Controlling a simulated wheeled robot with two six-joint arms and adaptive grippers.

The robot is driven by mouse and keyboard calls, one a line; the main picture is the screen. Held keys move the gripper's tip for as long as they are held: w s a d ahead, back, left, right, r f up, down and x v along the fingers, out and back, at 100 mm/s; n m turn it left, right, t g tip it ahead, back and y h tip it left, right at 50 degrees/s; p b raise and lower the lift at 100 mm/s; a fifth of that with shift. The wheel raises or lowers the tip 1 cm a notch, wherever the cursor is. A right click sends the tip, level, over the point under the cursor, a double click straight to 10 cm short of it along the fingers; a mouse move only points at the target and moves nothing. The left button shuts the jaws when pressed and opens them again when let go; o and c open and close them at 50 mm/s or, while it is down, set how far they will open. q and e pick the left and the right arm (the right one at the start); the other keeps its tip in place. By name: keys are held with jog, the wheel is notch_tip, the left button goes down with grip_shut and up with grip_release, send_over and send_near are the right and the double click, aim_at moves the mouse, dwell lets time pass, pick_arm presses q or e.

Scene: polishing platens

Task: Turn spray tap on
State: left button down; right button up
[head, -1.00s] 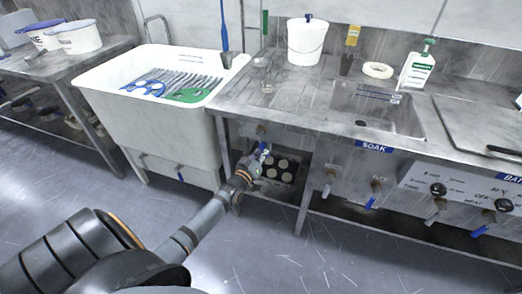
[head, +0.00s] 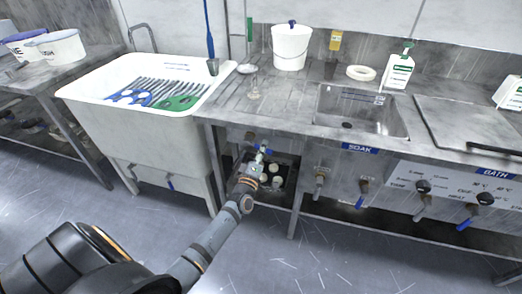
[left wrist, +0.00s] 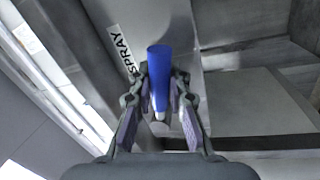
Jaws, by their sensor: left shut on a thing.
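The spray tap's blue lever (left wrist: 160,70) shows up close in the left wrist view, beside the white SPRAY label (left wrist: 121,50) on the metal panel. My left gripper (left wrist: 161,100) has its two fingers on either side of the lever and is shut on it. In the head view my left gripper (head: 259,160) is at the tap under the bench's left front edge. The tap body is mostly hidden there by the gripper. My right gripper is in neither view.
The white sink tub (head: 140,130) stands left of the tap. A dark tray (head: 287,185) with pale round pieces sits on the shelf just behind the gripper. More taps, one with a blue lever (head: 361,200), line the panel to the right under the SOAK sign (head: 360,148).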

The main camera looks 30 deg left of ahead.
pick_arm(q)
jog(key=shift+d+r+n+y, duration=0.1)
jog(key=shift+r+n+y, duration=0.2)
jog(key=shift+n, duration=0.7)
jog(key=shift+r, duration=0.1)
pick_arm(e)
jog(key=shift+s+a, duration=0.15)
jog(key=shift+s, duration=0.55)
pick_arm(q)
jog(key=c, duration=1.5)
grip_release()
jog(key=shift+o, duration=1.1)
jog(key=shift+r, duration=0.1)
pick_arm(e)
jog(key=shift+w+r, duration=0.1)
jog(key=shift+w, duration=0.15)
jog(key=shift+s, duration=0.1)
